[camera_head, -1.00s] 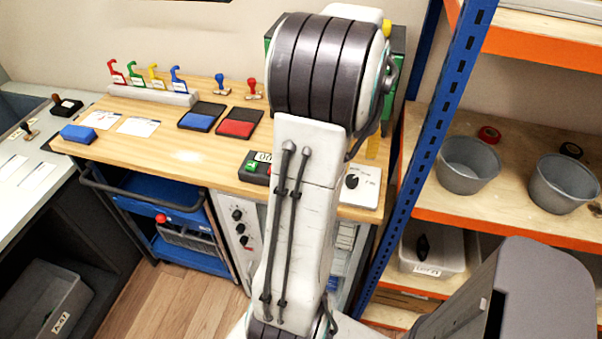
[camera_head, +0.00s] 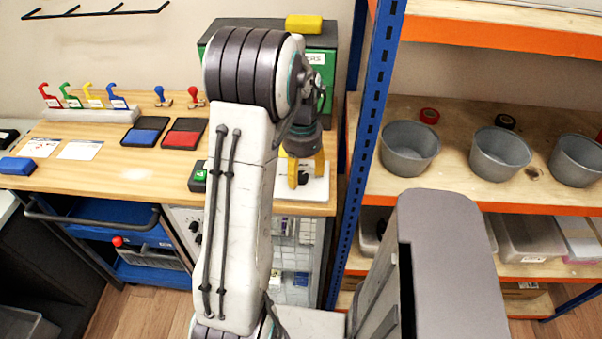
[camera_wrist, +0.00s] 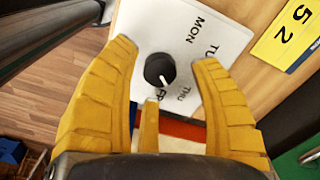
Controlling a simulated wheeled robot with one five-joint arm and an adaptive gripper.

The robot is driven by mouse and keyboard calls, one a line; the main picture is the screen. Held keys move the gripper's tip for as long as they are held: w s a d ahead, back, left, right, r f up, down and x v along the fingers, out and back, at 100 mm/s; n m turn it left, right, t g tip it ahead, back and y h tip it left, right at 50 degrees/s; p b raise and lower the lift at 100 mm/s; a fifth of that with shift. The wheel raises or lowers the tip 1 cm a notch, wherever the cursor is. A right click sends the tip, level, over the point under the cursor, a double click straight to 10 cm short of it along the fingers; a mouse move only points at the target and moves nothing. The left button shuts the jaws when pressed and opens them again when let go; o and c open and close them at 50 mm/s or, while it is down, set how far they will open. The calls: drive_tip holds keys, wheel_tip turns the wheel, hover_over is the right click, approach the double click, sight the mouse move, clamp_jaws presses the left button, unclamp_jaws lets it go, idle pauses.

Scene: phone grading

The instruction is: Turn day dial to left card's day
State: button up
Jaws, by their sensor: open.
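The day dial (camera_wrist: 160,70) is a round black knob with a white pointer line on a white plate (camera_wrist: 143,22). In the wrist view the pointer slants down and slightly right, towards the THU and FR lettering; the exact day is unclear. MON stands above right. My gripper (camera_wrist: 166,53) is open, its yellow fingers on either side of the knob; contact cannot be told.
Blue (camera_head: 144,134) and red (camera_head: 184,136) ink pads lie left of my arm. A green box (camera_head: 322,75) stands behind the gripper. A blue shelf post (camera_head: 362,130) rises close on the right. A yellow label reading 52 (camera_wrist: 287,33) is near the plate.

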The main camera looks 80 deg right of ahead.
drive_tip(key=shift+f, duration=0.65)
drive_tip(key=shift+c, duration=0.3)
clamp_jaws()
drive_tip(key=shift+a, duration=0.1)
drive_tip(key=n+b, duration=0.1)
drive_tip(key=n, duration=0.2)
drive_tip(key=shift+f+n, duration=0.1)
drive_tip(key=shift+n, duration=0.3)
drive_tip(key=shift+n+b, duration=0.4)
drive_tip(key=shift+n, duration=1.5)
